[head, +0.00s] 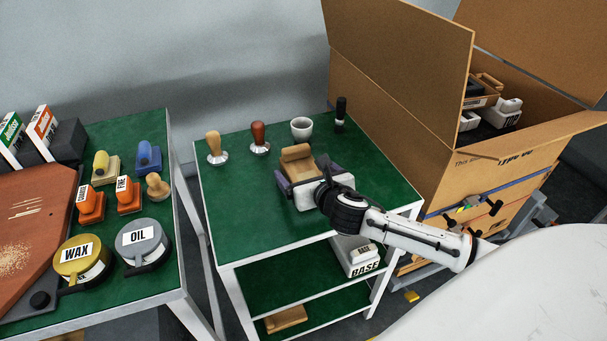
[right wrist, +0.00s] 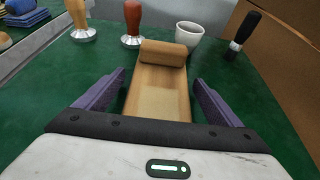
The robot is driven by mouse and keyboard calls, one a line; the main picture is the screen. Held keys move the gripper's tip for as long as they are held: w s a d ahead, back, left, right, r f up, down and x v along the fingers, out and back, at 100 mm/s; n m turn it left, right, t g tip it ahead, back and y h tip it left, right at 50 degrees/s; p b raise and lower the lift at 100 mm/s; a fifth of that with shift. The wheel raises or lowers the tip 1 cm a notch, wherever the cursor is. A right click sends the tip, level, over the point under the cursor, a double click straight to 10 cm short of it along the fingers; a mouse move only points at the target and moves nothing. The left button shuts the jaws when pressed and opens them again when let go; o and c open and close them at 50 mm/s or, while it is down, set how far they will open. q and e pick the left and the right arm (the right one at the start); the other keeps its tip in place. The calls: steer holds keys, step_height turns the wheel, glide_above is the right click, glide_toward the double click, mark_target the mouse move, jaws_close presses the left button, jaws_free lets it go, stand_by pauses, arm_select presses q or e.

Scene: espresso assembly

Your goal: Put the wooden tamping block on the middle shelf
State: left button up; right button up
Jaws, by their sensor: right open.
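The wooden tamping block (head: 296,153) is light brown with a rounded raised end and lies on the green top of the shelf unit (head: 235,200). My right gripper (head: 297,172) is open, with its purple fingers on either side of the block. In the right wrist view the block (right wrist: 160,92) lies between the two fingers (right wrist: 158,95), with a gap on each side. The gripper body hides the block's near end. The middle shelf (head: 265,285) is below the top, green with a white edge. My left gripper is not in view.
Two tampers (head: 214,150) (head: 259,140), a white cup (head: 301,128) and a black-handled tool (head: 340,115) stand along the back of the top. A white BASE box (head: 357,257) is at the middle shelf's right; its left part looks clear. A cardboard box (head: 400,80) stands right.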

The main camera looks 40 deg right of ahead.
steer(key=shift+w+f, duration=0.1)
steer(key=shift+w, duration=0.1)
steer(key=c, duration=1.3)
steer(key=shift+r, duration=0.2)
steer(key=shift+c, duration=1)
